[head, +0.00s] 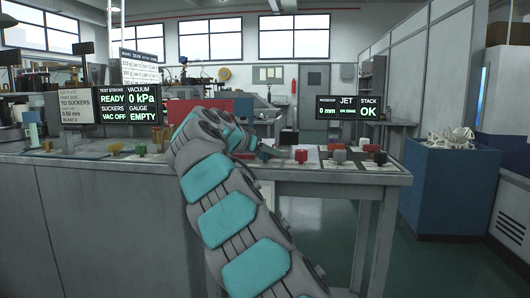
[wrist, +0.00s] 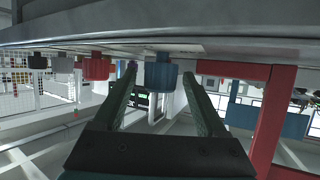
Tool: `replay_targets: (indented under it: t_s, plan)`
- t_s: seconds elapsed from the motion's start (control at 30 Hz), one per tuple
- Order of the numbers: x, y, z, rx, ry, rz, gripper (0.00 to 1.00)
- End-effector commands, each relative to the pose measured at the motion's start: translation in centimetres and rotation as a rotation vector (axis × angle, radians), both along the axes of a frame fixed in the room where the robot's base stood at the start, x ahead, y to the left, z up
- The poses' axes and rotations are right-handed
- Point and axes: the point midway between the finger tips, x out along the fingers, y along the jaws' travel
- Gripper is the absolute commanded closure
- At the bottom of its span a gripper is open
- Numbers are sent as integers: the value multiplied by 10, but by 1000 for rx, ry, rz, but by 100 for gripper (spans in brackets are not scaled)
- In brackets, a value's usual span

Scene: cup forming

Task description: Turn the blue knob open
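The blue knob (wrist: 161,72) shows in the wrist view, hanging from the bench surface, which appears upside down at the top. My gripper (wrist: 158,80) is open, with one finger on either side of the knob. Small gaps show between the fingers and the knob, so neither visibly touches it. In the head view my arm reaches over the bench (head: 330,176). I cannot make out the blue knob there; my arm hides part of the bench top.
In the wrist view a red knob (wrist: 96,67), a grey knob (wrist: 64,63) and a black knob (wrist: 37,62) stand left of the blue one. A red upright (wrist: 272,115) is at right. In the head view, a red knob (head: 300,156) and several others stand right of my gripper.

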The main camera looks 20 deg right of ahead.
Motion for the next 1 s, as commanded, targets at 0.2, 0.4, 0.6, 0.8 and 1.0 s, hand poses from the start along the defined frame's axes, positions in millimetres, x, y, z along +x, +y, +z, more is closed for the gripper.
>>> replay_targets:
  t_s: [0.2,0.4,0.6,0.8,1.0]
  plan:
    - [0,1,0,0,0,0,26]
    - [-5,11,4,-1,-1,1,26]
    - [-18,35,16,-2,-4,4,26]
    - [-31,59,27,0,-1,3,26]
    - [-35,64,30,0,0,1,26]
